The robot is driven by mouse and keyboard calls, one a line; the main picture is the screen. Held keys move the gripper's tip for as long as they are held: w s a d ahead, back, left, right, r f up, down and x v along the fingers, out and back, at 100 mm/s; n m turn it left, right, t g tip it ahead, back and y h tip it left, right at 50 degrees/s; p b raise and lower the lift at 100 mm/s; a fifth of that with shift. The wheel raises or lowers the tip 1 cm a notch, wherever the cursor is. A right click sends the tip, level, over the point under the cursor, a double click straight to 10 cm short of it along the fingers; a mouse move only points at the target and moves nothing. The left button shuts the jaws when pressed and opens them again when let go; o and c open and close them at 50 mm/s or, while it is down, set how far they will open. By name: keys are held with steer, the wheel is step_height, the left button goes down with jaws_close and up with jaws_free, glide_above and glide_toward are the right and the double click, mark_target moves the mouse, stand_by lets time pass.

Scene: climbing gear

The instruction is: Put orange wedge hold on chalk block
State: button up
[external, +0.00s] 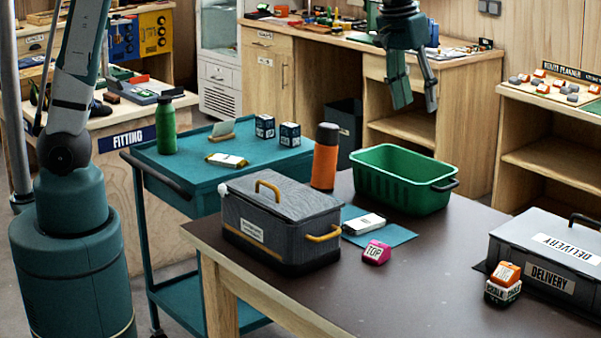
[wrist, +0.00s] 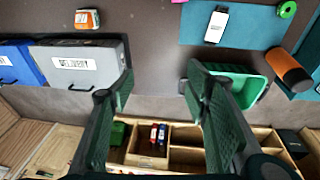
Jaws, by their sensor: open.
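The orange wedge hold (external: 506,274) sits on top of the white, dark-labelled chalk block (external: 502,293) at the right of the dark table, in front of the grey delivery box. The hold appears to rest on the block. In the wrist view the orange hold (wrist: 87,16) shows at the upper left, with part of the chalk block visible around it. My gripper (external: 417,100) is raised in the air behind the table, above and left of the hold and well apart from it. Its fingers are spread and empty, also in the wrist view (wrist: 158,85).
The grey delivery box (external: 548,255) stands just behind the chalk block. A green bin (external: 402,178), an orange bottle (external: 325,156), a dark toolbox (external: 280,222) and a pink hold (external: 376,252) are on the table. The front middle of the table is clear.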

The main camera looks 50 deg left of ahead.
steer(key=s+a+r+t, duration=0.15)
steer(key=s+a, duration=0.25)
steer(key=a, duration=0.4)
steer(key=s+a+r, duration=0.2)
steer(key=s+a, duration=0.3)
steer(key=a, duration=0.4)
steer(key=s+a+r+t, duration=0.15)
steer(key=s+a, duration=0.25)
steer(key=a, duration=0.4)
steer(key=s+a+f+t, duration=0.1)
steer(key=s+a+f, duration=0.2)
steer(key=s+a, duration=0.4)
steer(key=s+a+f+t+y, duration=0.1)
steer(key=s+a+f, duration=0.2)
steer(key=s+a, duration=0.5)
steer(key=s, duration=0.2)
steer(key=shift+s+f, duration=0.15)
steer(key=shift+s, duration=0.15)
steer(key=shift+a, duration=0.1)
